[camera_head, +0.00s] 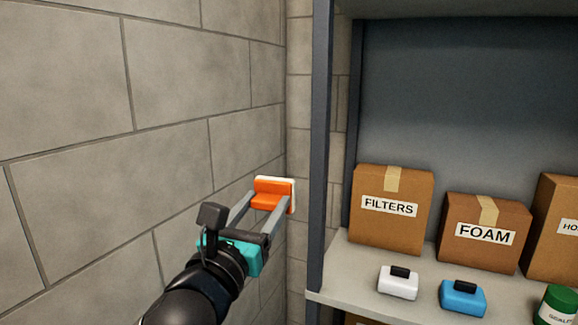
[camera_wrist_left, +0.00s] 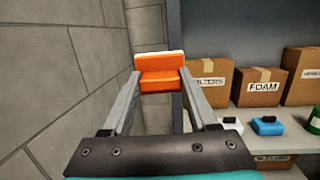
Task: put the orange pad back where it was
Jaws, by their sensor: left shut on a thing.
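The orange pad (camera_head: 268,192) has a white layer on its far side and is held up in front of the block wall, left of the shelf unit. My left gripper (camera_head: 252,205) is shut on it, with a finger on each side. In the left wrist view the pad (camera_wrist_left: 160,72) sits between the fingertips of my left gripper (camera_wrist_left: 160,82). A white pad (camera_head: 398,284) and a blue pad (camera_head: 462,296), each with a black grip on top, lie on the shelf. My right gripper is not in view.
The shelf (camera_head: 340,262) holds a FILTERS box (camera_head: 390,228), a FOAM box (camera_head: 484,250), another box (camera_head: 556,240) and a green-topped container (camera_head: 557,305). A dark shelf post (camera_head: 319,150) stands between the pad and the shelf. The block wall (camera_head: 70,90) is close on the left.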

